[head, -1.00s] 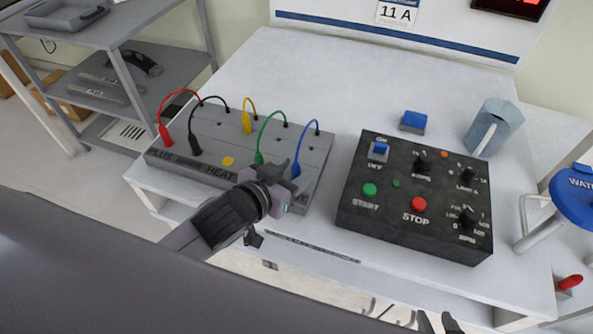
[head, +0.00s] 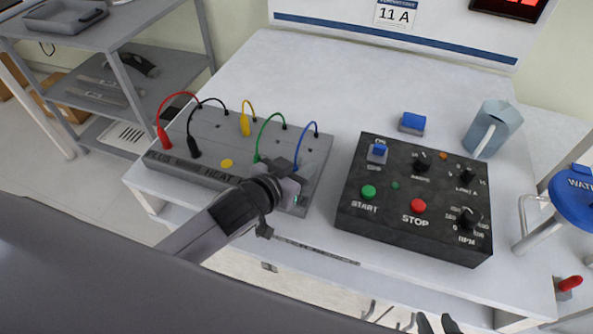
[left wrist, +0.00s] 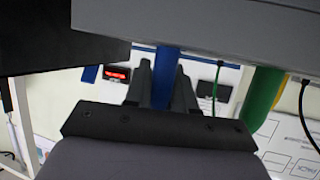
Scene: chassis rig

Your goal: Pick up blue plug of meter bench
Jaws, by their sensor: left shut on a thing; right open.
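The grey meter bench (head: 318,150) stands on the left of the white table, with several coloured leads arched over its top. My left gripper (head: 292,182) is at the bench's front right, over the foot of the blue lead. It is shut on the blue plug (left wrist: 165,66), which shows between its two fingers (left wrist: 162,85) in the left wrist view. In the head view the gripper hides most of the plug; the blue lead (head: 304,137) still arches to the bench top. My right gripper (head: 437,325) is partly in view at the bottom edge, open.
The green plug (left wrist: 262,98) is close beside the left gripper. A black control box (head: 415,200) stands to the right, with a gap between it and the bench. A blue block (head: 412,122) and a grey-blue jug (head: 492,128) are behind. The table's back left is clear.

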